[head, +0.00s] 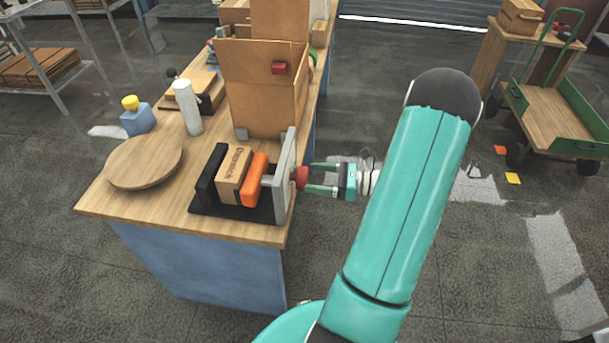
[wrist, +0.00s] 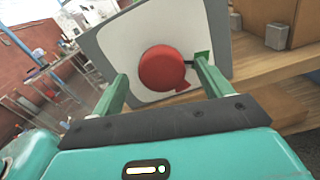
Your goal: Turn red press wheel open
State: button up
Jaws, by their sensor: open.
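The red press wheel (head: 300,177) sits on the outer face of an upright grey plate (head: 285,178) at the right edge of the workbench. In the wrist view the wheel (wrist: 164,68) is a red disc with a small tab at its lower right, on a white panel with a grey border. My gripper (head: 322,180) points left at the wheel. In the wrist view its two green fingers (wrist: 158,82) are spread, one on each side of the wheel. The right finger's tip is close to the wheel's tab; I cannot tell whether they touch. The gripper holds nothing.
Behind the plate, a black base holds an orange block (head: 250,178) and a brown box (head: 233,174). A large cardboard box (head: 255,95), a white cylinder (head: 187,107), a blue bottle (head: 137,118) and a round board (head: 143,161) stand on the bench. A green cart (head: 560,115) is at the right.

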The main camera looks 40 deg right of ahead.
aim_at(307, 180)
jog(key=x, duration=0.3)
jog(key=shift+w+a, duration=0.15)
jog(key=shift+w, duration=0.05)
jog(key=c, duration=1)
jog(key=n, duration=0.5)
jog(key=shift+s+a, duration=0.1)
jog(key=shift+a, duration=0.05)
jog(key=n, duration=0.6)
jog(key=shift+s+a+f+n, duration=0.1)
jog(key=shift+f+n, duration=0.1)
jog(key=shift+n, duration=0.2)
jog(key=n, duration=0.5)
jog(key=shift+f, duration=0.1)
jog(key=n, duration=0.6)
jog(key=shift+f, duration=0.15)
